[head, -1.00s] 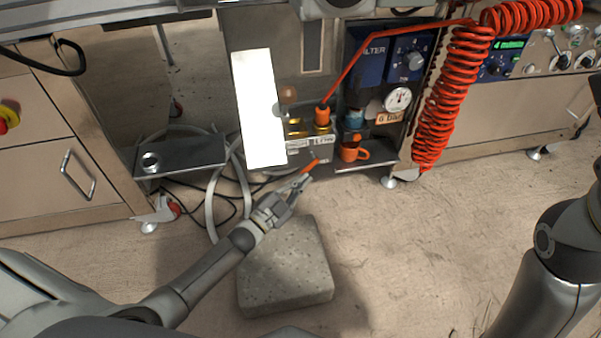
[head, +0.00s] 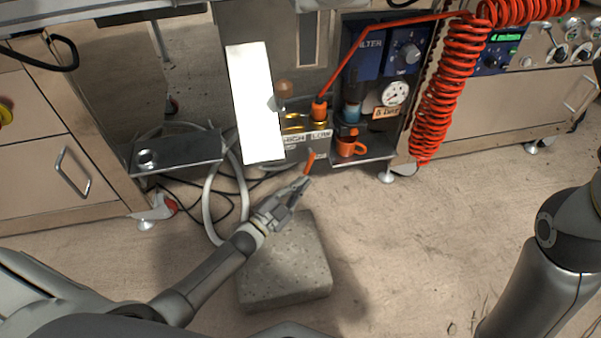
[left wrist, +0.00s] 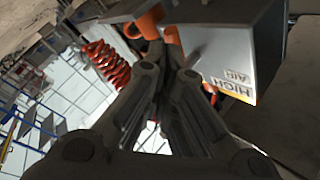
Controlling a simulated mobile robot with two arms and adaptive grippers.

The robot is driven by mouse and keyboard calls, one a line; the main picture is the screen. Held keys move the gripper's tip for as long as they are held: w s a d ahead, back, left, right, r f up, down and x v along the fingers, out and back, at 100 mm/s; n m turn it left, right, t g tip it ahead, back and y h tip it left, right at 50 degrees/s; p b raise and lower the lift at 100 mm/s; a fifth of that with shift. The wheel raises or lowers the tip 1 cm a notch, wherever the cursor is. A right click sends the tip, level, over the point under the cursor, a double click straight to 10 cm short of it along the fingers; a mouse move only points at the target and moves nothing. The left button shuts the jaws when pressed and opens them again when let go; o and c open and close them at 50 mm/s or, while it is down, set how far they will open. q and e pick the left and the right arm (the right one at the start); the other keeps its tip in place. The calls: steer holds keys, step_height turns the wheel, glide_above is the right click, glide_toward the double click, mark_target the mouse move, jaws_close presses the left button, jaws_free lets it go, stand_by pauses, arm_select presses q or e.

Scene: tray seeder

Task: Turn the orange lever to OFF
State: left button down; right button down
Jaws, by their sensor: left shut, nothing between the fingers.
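The orange lever (head: 309,162) shows in the head view just below a steel block with a HIGH and LOW label (head: 306,139). It slants down and left from the block. My left gripper (head: 303,182) is shut, with its fingertips at or very near the lever's lower end. I cannot tell whether they touch. In the left wrist view the shut fingers (left wrist: 168,60) point up beside a white HIGH AIR label (left wrist: 235,85). Orange parts show behind and between the fingers there, and I cannot tell which is the lever. My right gripper is out of view; only its arm shows.
An orange mug (head: 350,148) stands on a ledge right of the lever. A white panel (head: 255,105) stands to its left. A red coiled hose (head: 452,90) hangs at the right. A grey stone block (head: 285,270) lies on the floor below my left arm. The floor at right is open.

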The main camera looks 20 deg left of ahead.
arm_select(q)
steer(key=v, duration=0.5)
steer(key=shift+s+a, duration=0.1)
steer(key=shift+s, duration=0.3)
